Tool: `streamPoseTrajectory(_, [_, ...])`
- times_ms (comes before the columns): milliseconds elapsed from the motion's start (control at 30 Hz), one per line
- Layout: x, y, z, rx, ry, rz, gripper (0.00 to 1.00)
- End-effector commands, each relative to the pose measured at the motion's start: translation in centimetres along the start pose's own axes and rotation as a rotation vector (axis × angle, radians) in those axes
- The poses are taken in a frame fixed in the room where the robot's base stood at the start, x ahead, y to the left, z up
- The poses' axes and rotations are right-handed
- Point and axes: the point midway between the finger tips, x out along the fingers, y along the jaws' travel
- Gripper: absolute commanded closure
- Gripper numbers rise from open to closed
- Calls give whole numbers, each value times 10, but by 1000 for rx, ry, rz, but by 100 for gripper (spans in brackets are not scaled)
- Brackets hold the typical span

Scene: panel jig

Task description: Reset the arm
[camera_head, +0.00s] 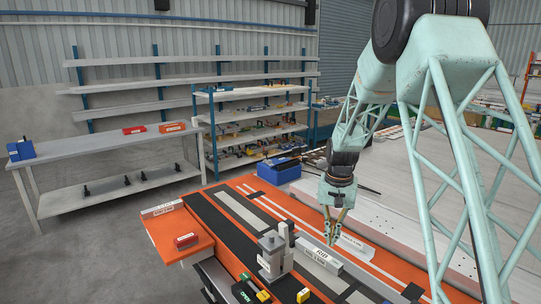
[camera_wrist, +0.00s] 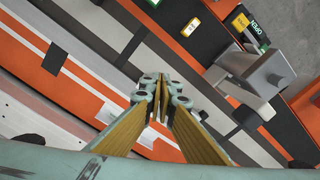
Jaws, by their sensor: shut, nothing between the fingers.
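My gripper (camera_head: 333,238) hangs from my teal arm over the orange, black and white panel jig (camera_head: 222,188), near the jig's middle. Its fingers point down and are shut with nothing between them. In the wrist view the gripper (camera_wrist: 160,84) shows its two yellowish fingers meeting at the tips above the jig's striped surface. A grey labelled block (camera_head: 318,258) lies just left of the fingertips, and a pale labelled bar (camera_head: 355,246) lies just right of them. I cannot tell the exact gap between the fingertips and the surface.
A grey clamp fixture (camera_head: 272,252) stands upright left of the gripper; it also shows in the wrist view (camera_wrist: 265,75). A blue bin (camera_head: 280,170) sits at the jig's far end. A grey workbench (camera_head: 110,163) and stocked shelves (camera_head: 250,130) stand behind. Space above the jig is open.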

Motion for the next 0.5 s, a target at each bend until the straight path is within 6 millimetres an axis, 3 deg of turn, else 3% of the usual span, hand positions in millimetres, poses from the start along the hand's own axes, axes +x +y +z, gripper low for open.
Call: streamPoseTrajectory(500, [-94, 16, 52, -47, 43, -13, 100])
